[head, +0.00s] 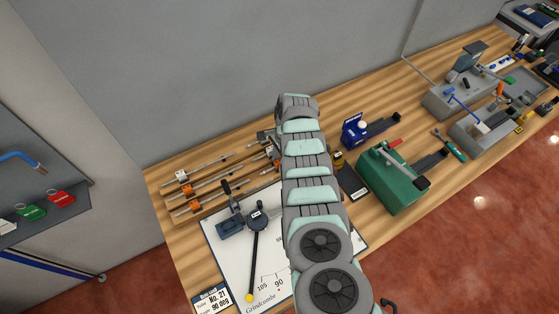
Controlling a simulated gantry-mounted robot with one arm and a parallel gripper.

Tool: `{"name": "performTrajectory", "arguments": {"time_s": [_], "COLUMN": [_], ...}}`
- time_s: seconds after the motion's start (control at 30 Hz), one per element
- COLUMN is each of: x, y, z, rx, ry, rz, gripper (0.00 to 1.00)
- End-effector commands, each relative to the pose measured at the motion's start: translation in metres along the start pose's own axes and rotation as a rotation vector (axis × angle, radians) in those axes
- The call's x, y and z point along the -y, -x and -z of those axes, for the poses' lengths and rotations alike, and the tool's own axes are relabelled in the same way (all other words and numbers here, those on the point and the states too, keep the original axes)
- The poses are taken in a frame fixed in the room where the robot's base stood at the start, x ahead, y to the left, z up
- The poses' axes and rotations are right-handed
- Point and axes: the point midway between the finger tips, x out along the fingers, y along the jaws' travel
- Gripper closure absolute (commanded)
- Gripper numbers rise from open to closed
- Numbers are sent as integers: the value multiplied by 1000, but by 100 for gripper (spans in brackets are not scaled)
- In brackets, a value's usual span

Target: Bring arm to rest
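My arm (309,170) reaches up from the bottom of the head view over the wooden bench, and its far end stands near the back wall. A small grey part (264,137) shows at the left of the arm's far end, beside the ends of the rods. It may be part of my gripper, but I cannot tell. The fingers are not clearly visible, and the arm hides much of that area. Whether anything is held cannot be seen.
Several metal rods with orange pieces (182,176) lie left of the arm. A white angle-marked board (222,255) with a dark blue bending tool (232,226) lies partly under it. A green machine (392,182), a blue device (354,130) and grey fixtures (452,96) stand right.

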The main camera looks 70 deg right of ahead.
Motion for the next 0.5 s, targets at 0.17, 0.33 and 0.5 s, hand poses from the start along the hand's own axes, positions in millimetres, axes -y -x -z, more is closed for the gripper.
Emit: {"name": "performTrajectory", "arguments": {"time_s": [0.17, 0.33, 0.5], "x": [2, 1, 1], "y": [10, 21, 31], "z": [-2, -3, -5], "rx": [0, -1, 0], "ry": [1, 1, 0], "rz": [4, 3, 2], "gripper": [61, 61, 61]}}
